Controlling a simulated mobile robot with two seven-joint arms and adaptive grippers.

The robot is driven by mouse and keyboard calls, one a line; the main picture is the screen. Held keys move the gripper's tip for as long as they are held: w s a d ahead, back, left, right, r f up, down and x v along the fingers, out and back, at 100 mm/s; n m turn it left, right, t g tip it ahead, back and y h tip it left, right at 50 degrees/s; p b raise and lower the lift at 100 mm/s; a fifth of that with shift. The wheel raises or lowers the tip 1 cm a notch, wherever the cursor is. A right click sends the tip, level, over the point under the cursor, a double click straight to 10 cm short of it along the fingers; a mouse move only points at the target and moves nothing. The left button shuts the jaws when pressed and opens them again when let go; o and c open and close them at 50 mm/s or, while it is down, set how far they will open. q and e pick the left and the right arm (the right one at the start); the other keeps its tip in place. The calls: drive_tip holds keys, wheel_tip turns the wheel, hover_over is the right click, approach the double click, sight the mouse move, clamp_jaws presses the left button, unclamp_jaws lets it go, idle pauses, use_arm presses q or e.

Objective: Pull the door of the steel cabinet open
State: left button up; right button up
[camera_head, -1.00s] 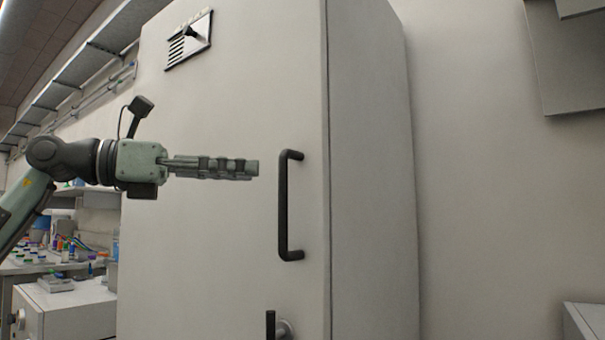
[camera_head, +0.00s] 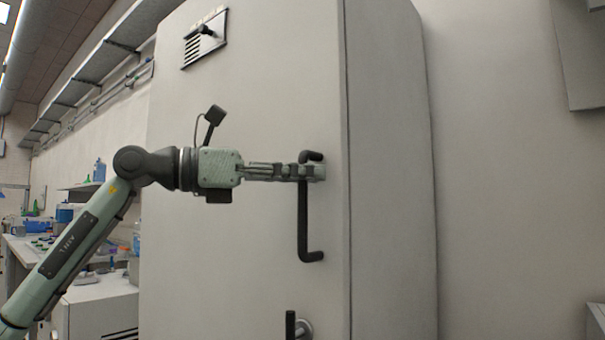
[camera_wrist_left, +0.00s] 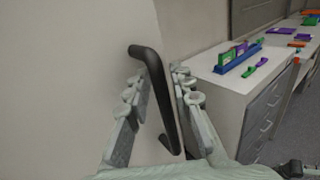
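The tall pale steel cabinet's door (camera_head: 230,260) is shut. Its dark vertical bar handle (camera_head: 303,225) is near the door's right edge. My left gripper (camera_head: 316,172) reaches across from the left, with its fingertips at the handle's upper part. In the left wrist view, the handle (camera_wrist_left: 157,85) runs between the two fingers of my left gripper (camera_wrist_left: 160,73). The fingers are spread, one on each side of the bar, with visible gaps. In the head view the fingers hide part of the upper handle. My right gripper is not in view.
A smaller dark lever (camera_head: 290,324) sits low on the door, and a vented plate (camera_head: 205,38) is near its top. Lab benches with bottles stand to the left. A counter (camera_wrist_left: 215,85) with coloured racks shows in the wrist view. Bare wall (camera_head: 490,200) lies right of the cabinet.

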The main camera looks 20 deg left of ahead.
use_arm(q)
clamp_jaws()
